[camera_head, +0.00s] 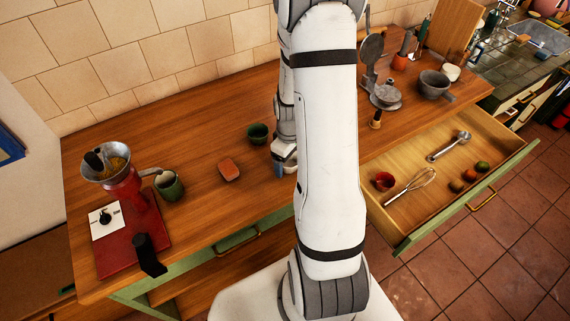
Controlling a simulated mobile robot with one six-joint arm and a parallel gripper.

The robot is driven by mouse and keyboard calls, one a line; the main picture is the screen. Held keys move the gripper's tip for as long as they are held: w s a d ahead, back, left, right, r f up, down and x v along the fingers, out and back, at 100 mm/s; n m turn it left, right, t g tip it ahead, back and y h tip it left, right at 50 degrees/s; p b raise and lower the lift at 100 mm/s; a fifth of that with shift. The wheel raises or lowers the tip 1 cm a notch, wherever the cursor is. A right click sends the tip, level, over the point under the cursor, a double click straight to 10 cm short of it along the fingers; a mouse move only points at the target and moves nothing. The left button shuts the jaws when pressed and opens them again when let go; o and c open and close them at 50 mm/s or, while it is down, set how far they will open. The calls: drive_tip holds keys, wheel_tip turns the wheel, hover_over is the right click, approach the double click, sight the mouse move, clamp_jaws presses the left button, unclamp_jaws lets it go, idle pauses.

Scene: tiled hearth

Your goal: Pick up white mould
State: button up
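A small whitish round thing (291,163), which may be the white mould, shows in part on the wooden counter beside my arm. My gripper (280,168) is low over the counter at this thing, with a grey-blue finger at its left side. My white arm covers the right part of the gripper and of the thing. I cannot tell whether the fingers touch it or how far apart they are. Another small white cup-like thing (452,72) stands at the back right of the counter, beside a grey mortar (434,84).
A dark green cup (258,133) and a reddish-brown block (229,172) are left of my gripper. A red grinder (124,186) and a green mug (169,186) stand farther left. At right, an open drawer (408,237) holds a whisk (411,187), a scoop and a small red bowl (384,181).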

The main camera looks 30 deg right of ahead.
drive_tip(key=c, duration=1)
drive_tip(key=shift+o, duration=0.2)
